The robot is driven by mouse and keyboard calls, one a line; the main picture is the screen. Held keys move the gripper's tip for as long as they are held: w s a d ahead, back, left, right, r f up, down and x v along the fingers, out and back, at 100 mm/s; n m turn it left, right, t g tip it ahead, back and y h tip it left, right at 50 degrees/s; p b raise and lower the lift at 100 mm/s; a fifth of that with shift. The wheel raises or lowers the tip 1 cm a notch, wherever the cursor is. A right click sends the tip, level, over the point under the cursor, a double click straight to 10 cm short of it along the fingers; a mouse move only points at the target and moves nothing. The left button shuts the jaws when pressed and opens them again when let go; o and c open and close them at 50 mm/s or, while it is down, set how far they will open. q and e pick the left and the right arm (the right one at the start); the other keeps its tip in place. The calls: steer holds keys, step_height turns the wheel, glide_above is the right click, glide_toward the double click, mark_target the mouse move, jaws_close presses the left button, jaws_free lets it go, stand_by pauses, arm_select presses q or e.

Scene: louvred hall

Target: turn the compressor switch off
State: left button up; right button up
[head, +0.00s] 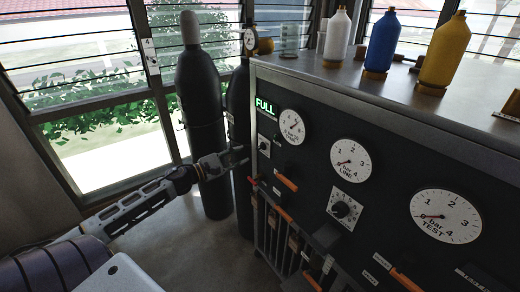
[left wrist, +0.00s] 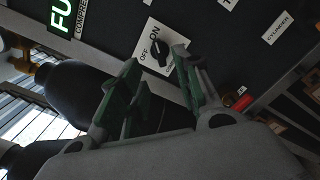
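The compressor switch (head: 264,145) is a dark knob on a white plate at the left end of the black panel. In the left wrist view the switch (left wrist: 159,52) shows ON and OFF lettering; I cannot tell for certain which its knob points to. My left gripper (head: 242,155) is just left of the switch in the head view. In the left wrist view the gripper (left wrist: 157,70) is open, its two green-lined fingers apart and empty, with the switch plate beyond and between the tips. I cannot tell whether they touch it. My right gripper is not in view.
A lit green FULL sign (head: 265,105) is above the switch. Gauges, including LINE (head: 350,160) and TEST (head: 445,216), and orange-handled levers (head: 287,182) are to the right. Dark cylinders (head: 203,125) stand behind my left arm. Bottles (head: 383,42) stand on the panel's top.

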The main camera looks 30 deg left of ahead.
mark_target(258, 149)
arm_select(q)
steer(key=shift+b+x, duration=0.85)
steer(key=shift+x, duration=2.6)
steer(key=shift+w+d, duration=0.1)
steer(key=shift+w, duration=0.3)
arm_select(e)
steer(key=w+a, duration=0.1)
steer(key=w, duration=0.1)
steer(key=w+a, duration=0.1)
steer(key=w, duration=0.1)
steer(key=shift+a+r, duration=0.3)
arm_select(q)
steer(key=shift+w+b, duration=0.1)
steer(key=shift+b, duration=0.25)
steer(key=shift+w+d, duration=0.1)
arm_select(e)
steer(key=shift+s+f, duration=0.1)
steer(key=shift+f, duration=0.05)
arm_select(q)
steer(key=shift+w+d, duration=0.1)
steer(key=shift+w, duration=0.1)
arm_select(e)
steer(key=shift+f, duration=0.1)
